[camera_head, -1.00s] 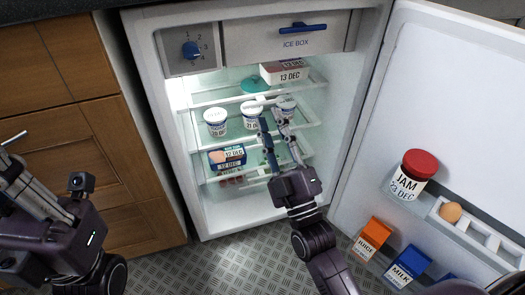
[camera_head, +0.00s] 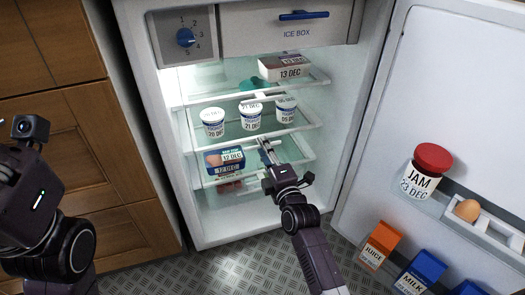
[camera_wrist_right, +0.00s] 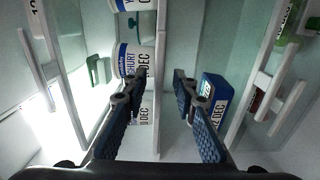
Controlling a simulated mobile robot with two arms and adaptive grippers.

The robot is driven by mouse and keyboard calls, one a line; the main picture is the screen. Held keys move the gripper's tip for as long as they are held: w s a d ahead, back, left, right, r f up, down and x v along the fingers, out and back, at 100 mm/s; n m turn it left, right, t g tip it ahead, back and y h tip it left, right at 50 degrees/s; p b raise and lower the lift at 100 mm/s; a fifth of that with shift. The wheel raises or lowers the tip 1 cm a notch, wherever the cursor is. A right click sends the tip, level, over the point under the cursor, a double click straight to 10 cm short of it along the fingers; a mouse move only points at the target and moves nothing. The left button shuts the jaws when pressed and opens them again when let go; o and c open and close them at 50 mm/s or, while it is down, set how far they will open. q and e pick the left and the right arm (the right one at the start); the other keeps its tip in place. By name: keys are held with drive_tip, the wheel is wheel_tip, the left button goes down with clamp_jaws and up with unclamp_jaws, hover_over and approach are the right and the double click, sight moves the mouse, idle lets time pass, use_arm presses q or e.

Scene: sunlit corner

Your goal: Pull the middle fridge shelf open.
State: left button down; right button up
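The middle fridge shelf (camera_head: 290,133) is a clear sheet with a pale front edge, inside the open fridge. Several white yoghurt pots (camera_head: 251,116) stand on it; they also show in the wrist view (camera_wrist_right: 127,62). My right gripper (camera_head: 268,152) is at the front of this shelf, near the middle of its edge. In the wrist view its two blue-padded fingers (camera_wrist_right: 157,88) are apart, with the pale shelf edge running between them. I cannot tell whether either finger touches it. My left wrist shows at the left edge of the head view; its fingertips are out of frame.
The upper shelf holds a box marked 13 DEC (camera_head: 284,68). A blue pack (camera_head: 224,160) sits on the lower shelf. The fridge door stands open at the right, with a jam jar (camera_head: 425,172), an egg (camera_head: 467,209) and cartons (camera_head: 380,245). Wooden cabinets (camera_head: 95,150) stand at the left.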

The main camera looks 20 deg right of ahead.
drive_tip(key=shift+w, duration=0.8)
drive_tip(key=shift+c, duration=0.3)
clamp_jaws()
